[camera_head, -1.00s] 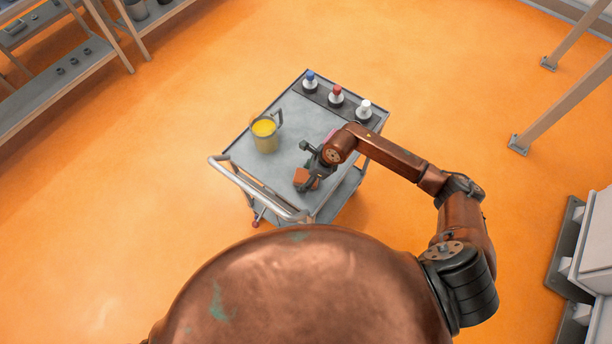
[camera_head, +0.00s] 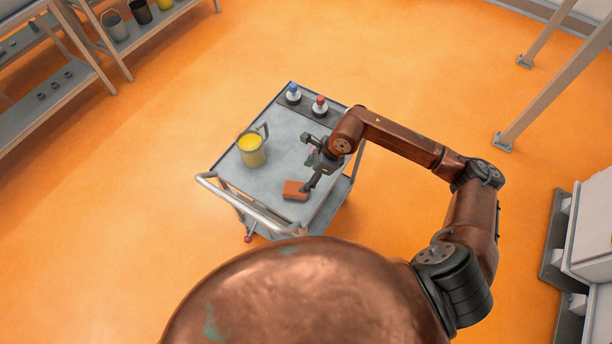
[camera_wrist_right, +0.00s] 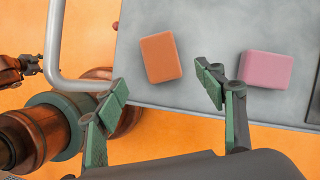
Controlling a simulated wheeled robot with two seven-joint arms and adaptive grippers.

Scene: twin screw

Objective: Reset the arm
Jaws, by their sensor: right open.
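My right gripper (camera_head: 311,172) is open over the grey cart (camera_head: 285,150), with nothing between its fingers. In the head view its lower finger overlaps the orange block (camera_head: 294,190), which lies on the cart top. In the right wrist view the open fingers (camera_wrist_right: 162,85) stand apart, with the orange block (camera_wrist_right: 160,57) on the tray between and beyond them. A pink block (camera_wrist_right: 266,69) lies to the right of the right-hand finger.
Shelves (camera_head: 60,100) are at upper left. Orange floor (camera_head: 130,200) is clear around the cart.

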